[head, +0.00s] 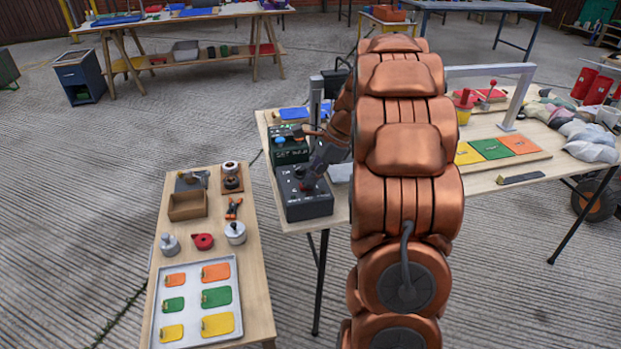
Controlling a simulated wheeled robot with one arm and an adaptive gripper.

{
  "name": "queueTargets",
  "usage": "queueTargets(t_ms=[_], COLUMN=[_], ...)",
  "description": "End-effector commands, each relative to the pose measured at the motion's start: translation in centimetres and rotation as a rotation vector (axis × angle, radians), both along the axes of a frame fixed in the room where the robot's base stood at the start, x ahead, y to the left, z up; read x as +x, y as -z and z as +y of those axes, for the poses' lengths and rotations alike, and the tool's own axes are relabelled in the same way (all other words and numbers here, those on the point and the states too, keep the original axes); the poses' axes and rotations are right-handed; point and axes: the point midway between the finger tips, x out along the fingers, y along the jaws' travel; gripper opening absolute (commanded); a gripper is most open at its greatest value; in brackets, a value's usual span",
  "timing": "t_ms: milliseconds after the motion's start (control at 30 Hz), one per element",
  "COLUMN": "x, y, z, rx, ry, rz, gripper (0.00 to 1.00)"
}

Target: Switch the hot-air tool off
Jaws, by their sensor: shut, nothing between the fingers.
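A dark grey control box (308,207) with white markings on its top sits at the near left corner of the right-hand table. Behind it stands a dark box with a green front (290,152) and light lettering. I cannot tell for certain which of them belongs to the hot-air tool. My gripper (307,184) is shut and empty, pointing down at the top of the grey box. Its fingertips are at or just above that top; contact is not clear. The gripper and my copper arm hide part of the box's top and much of the table behind.
The right-hand table (478,193) bears a grey metal frame (515,97), coloured patches (490,149) and folded fabric (585,140). A narrow bench (258,285) at left holds a white tray (236,335), a cardboard box (187,206) and small tools. Concrete floor lies clear at left.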

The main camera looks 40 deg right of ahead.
Motion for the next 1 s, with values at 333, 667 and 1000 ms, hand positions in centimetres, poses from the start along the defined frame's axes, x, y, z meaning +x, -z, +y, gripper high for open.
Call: queueTargets(t_ms=[333,667,1000], x=[-0.3,-1.3,-2.0], y=[-1.9,-6.8,-10.1], z=[-1.1,-3.4,-4.8], rx=[-0.005,-0.003,-0.002], ry=[0.002,0.001,-0.001], rz=[-0.004,-0.004,-0.002], gripper=[0.0,0.0,0.0])
